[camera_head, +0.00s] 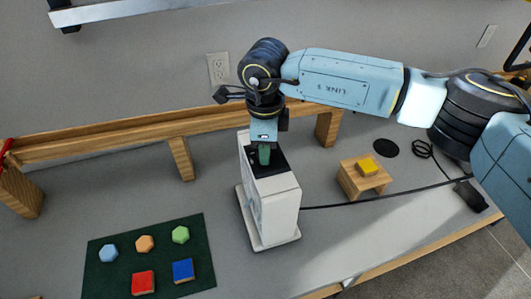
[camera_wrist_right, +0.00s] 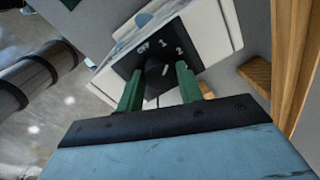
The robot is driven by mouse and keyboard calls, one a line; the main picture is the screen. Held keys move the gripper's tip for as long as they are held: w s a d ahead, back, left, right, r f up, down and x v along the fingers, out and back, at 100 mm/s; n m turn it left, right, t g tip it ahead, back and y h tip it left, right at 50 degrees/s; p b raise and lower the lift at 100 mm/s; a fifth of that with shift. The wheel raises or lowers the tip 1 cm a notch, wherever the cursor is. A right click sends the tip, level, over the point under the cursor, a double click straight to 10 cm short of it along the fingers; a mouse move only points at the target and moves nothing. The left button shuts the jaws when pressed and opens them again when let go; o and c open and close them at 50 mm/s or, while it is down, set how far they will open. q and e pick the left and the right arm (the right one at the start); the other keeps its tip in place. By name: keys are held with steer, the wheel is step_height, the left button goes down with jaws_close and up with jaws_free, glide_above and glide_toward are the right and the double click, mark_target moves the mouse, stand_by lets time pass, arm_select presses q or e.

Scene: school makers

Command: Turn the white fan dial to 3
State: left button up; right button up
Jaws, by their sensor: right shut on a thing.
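The white fan (camera_head: 275,208) is a white box standing upright on a white base on the table. Its black top panel also shows in the right wrist view, with the marks OFF, 1 and 2 around a dark dial (camera_wrist_right: 158,70). My right gripper (camera_head: 264,157) points down onto this panel from above. In the right wrist view its green fingers (camera_wrist_right: 158,88) stand on both sides of the dial and are shut on it. The dial is hidden in the head view. I cannot read the 3 mark. My left gripper is not in view.
A green mat (camera_head: 115,263) with several coloured blocks lies at the left front. A small wooden stand (camera_head: 352,186) with a yellow block (camera_head: 368,166) is right of the fan. A black cable (camera_head: 385,197) runs right. A wooden rail (camera_head: 100,140) runs behind.

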steer(key=m+b, duration=0.2)
steer(key=m, duration=0.1)
steer(key=shift+f+m+b, duration=0.15)
steer(key=shift+m+b, duration=0.25)
steer(key=m+b, duration=0.1)
steer(key=m, duration=0.1)
steer(key=shift+w+m+b, duration=0.1)
steer(key=shift+m+b, duration=0.25)
steer(key=shift+m, duration=0.05)
steer(key=m+b, duration=0.1)
steer(key=m, duration=0.2)
steer(key=shift+h+b, duration=0.3)
steer(key=shift+b, duration=0.1)
steer(key=shift+m+b, duration=0.6)
steer(key=shift+m, duration=1.1)
steer(key=shift+w+r, duration=0.1)
steer(key=shift+r, duration=0.1)
steer(key=o, duration=1)
steer(key=shift+g, duration=0.3)
step_height(320, 180, up, 13)
steer(key=shift+s+a+r, duration=0.15)
steer(key=shift+s+a, duration=0.05)
steer(key=shift+a, duration=0.2)
